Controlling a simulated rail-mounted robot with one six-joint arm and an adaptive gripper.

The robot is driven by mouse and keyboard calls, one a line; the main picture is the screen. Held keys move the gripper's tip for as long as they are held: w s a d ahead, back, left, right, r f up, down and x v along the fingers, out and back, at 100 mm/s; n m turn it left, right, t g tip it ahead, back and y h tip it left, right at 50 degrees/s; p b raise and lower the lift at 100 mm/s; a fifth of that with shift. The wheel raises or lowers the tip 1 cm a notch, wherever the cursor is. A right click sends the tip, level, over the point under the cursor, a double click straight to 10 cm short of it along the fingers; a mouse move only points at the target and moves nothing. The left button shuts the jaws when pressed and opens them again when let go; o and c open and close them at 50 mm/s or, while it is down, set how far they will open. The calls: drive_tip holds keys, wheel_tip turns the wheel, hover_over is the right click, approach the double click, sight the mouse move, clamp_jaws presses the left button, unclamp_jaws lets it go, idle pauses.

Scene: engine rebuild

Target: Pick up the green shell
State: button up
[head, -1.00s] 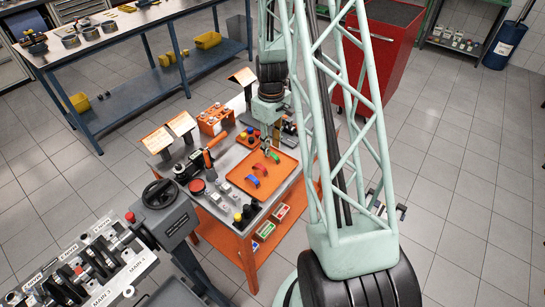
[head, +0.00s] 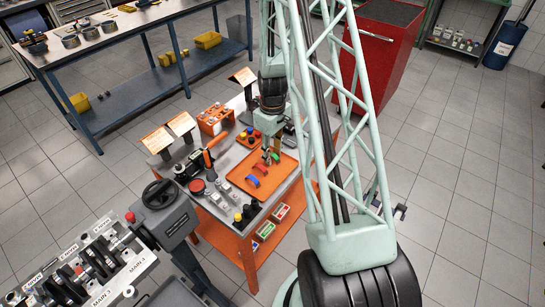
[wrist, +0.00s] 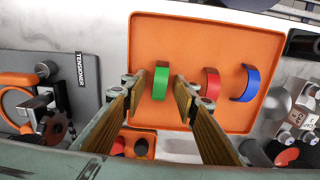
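The green shell (wrist: 160,83) is a curved green piece standing on the orange tray (wrist: 225,32). In the wrist view it shows between the two fingers of my gripper (wrist: 160,90), with gaps on both sides. My gripper is open. In the head view my gripper (head: 268,156) is over the far part of the tray, and the green shell (head: 275,156) shows partly beside it. How close the fingertips are to the tray surface I cannot tell.
A red shell (wrist: 211,84) and a blue shell (wrist: 246,84) lie on the tray to the right of the green one. A grey tensioner board (wrist: 60,75) lies left of the tray. An orange holder (wrist: 138,143) with coloured parts is close to the tray.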

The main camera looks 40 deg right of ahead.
sight(273, 154)
idle(0.3)
drive_tip(key=c, duration=0.9)
drive_tip(key=shift+r, duration=0.25)
drive_tip(key=shift+r, duration=1.45)
drive_tip(key=s, duration=0.5)
drive_tip(key=s+a+r, duration=0.1)
drive_tip(key=s, duration=0.4)
drive_tip(key=s+b, duration=0.1)
drive_tip(key=s, duration=0.5)
drive_tip(key=shift+a+r, duration=0.15)
drive_tip(key=shift+r, duration=0.15)
drive_tip(key=shift+r, duration=0.3)
drive_tip(key=shift+r+p, duration=3.35)
drive_tip(key=shift+r, duration=2.75)
